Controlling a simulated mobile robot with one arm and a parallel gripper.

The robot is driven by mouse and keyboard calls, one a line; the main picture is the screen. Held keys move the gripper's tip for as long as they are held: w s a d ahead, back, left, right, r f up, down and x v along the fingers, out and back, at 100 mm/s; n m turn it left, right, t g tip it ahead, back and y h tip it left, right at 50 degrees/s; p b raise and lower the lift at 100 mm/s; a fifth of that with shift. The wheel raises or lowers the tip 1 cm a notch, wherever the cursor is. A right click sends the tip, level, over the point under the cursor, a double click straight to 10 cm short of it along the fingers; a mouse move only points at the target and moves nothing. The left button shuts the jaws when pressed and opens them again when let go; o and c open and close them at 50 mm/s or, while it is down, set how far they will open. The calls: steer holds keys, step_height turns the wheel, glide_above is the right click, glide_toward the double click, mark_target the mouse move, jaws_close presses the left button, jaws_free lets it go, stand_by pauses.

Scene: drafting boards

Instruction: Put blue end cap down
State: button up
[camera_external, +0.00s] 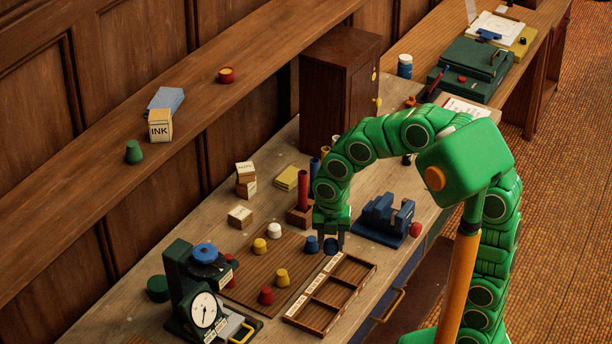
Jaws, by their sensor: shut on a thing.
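My green arm reaches down to the desk, and my gripper (332,242) points down at the back end of a wooden tray. It is shut on a blue end cap (331,246), which is partly hidden by the fingers. I cannot tell whether the held cap touches the surface below. A second blue end cap (312,244) stands just left of the gripper, on or at the edge of a brown slatted board (262,285). The divided wooden tray (362,262) has white labels along its left side, and its visible compartments look empty.
White (274,230), yellow (260,246) and red (266,295) caps stand on the board. A dial press (204,308) is at front left. A blue fixture (385,218) stands right of my gripper. Upright tubes (303,188) and a wooden cabinet (337,90) are behind.

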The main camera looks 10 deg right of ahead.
steer(key=shift+s+d, duration=0.55)
steer(key=shift+d, duration=0.45)
glide_above(297, 267)
steer(key=s+d, duration=0.1)
steer(key=shift+m, duration=0.3)
step_height(297, 267, down, 8)
steer(key=shift+f, duration=0.15)
steer(key=shift+w+a+f, duration=0.4)
steer(key=shift+w+f, duration=0.1)
steer(key=shift+f, duration=0.25)
steer(key=shift+w+f, duration=0.1)
steer(key=shift+f, duration=1.55)
steer(key=shift+f, duration=0.15)
steer(key=o, duration=1.1)
steer(key=shift+c, duration=0.2)
